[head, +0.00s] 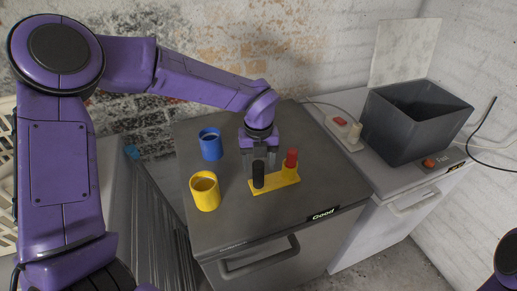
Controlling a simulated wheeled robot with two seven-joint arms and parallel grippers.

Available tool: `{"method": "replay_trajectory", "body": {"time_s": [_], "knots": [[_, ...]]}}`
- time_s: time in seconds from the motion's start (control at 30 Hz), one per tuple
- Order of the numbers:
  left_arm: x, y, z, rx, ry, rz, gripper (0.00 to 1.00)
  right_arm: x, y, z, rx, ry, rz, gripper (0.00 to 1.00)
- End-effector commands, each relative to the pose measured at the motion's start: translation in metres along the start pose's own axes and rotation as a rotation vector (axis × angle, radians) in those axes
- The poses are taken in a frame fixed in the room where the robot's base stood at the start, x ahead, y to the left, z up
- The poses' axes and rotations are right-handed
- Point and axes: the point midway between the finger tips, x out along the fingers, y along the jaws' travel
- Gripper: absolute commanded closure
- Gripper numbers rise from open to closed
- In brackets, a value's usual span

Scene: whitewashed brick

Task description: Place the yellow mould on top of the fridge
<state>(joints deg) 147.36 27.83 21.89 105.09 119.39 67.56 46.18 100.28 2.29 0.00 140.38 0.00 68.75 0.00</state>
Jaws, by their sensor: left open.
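My left gripper (258,168) points down over the grey fridge-like unit (225,225) marked "Good". Its jaws are open, close to a black peg on a yellow block (287,178); I cannot tell whether they touch or straddle it. The block lies on the grey top and also carries a red peg. A yellow cup (205,194) stands upright on the same top, left of and nearer than the gripper. I cannot tell for certain which yellow piece is the mould. My right gripper is out of view; only a bit of my right arm shows at the lower right.
A blue cup (211,145) stands behind the yellow cup. A white unit (405,195) adjoins on the right, bearing a dark open bin (412,125) and a white piece with a red part (342,130). The grey top's front right is clear. Brick walls stand behind.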

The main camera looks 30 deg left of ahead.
Motion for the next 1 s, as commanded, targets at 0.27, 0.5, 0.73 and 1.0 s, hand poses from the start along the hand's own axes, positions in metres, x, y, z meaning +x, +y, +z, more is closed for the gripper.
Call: {"method": "replay_trajectory", "body": {"time_s": [0.27,0.5,0.73,1.0], "knots": [[-0.070,0.000,0.000,-0.002,-0.003,-0.004,0.40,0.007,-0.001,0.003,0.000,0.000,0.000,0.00],[-0.098,0.000,0.000,-0.001,0.000,0.000,0.40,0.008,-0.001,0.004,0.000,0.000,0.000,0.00],[-0.100,0.000,0.000,-0.001,0.001,0.000,0.40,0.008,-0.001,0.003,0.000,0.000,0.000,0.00],[-0.099,0.000,0.000,-0.001,0.001,0.000,0.40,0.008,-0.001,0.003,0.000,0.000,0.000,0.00]]}}
